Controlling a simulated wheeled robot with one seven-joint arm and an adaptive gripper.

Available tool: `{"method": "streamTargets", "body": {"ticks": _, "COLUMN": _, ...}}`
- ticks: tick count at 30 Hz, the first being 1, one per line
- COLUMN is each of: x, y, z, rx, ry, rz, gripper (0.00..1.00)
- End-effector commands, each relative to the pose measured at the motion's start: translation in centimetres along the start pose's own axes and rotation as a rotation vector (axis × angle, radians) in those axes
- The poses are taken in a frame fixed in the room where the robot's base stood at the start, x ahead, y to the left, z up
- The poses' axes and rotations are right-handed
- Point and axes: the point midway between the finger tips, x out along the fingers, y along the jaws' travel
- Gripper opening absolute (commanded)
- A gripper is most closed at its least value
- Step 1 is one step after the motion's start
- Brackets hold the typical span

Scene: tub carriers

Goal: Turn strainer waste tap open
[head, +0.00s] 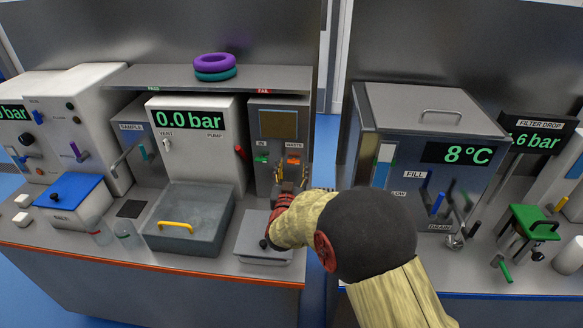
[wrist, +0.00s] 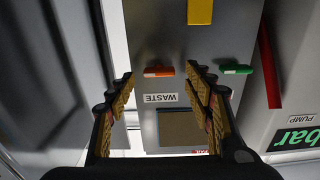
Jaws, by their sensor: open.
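The waste tap has an orange handle (head: 293,159) on the front of a grey cabinet (head: 264,183), beside the WASTE label. In the wrist view, which sees the cabinet upside down, the orange handle (wrist: 158,71) lies crosswise between my fingertips. My gripper (head: 289,180) is open and empty, just in front of and below the tap in the head view. The spread fingers also show in the wrist view (wrist: 161,76). No contact with the handle is visible; the exact gap is unclear. My arm hides the cabinet's lower right front.
A green IN tap (head: 262,159) sits close beside the waste tap, and its handle (wrist: 236,69) is just outside one finger. A red lever (head: 240,152) is on the pump unit to the left. A grey flat-lidded box (head: 262,238) stands on the counter below.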

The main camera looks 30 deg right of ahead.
Motion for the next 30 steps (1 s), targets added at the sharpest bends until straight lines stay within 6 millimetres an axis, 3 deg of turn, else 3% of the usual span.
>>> {"method": "streamTargets", "body": {"ticks": 6, "x": 1.9, "y": 0.0, "z": 0.1, "rx": 0.000, "ry": -0.001, "rz": 0.001, "gripper": 0.52}}
{"method": "streamTargets", "body": {"ticks": 15, "x": 2.1, "y": 0.0, "z": 0.0, "rx": 0.000, "ry": -0.001, "rz": 0.000, "gripper": 0.52}}
{"method": "streamTargets", "body": {"ticks": 30, "x": 2.1, "y": 0.0, "z": 0.0, "rx": 0.001, "ry": -0.001, "rz": 0.000, "gripper": 0.24}}
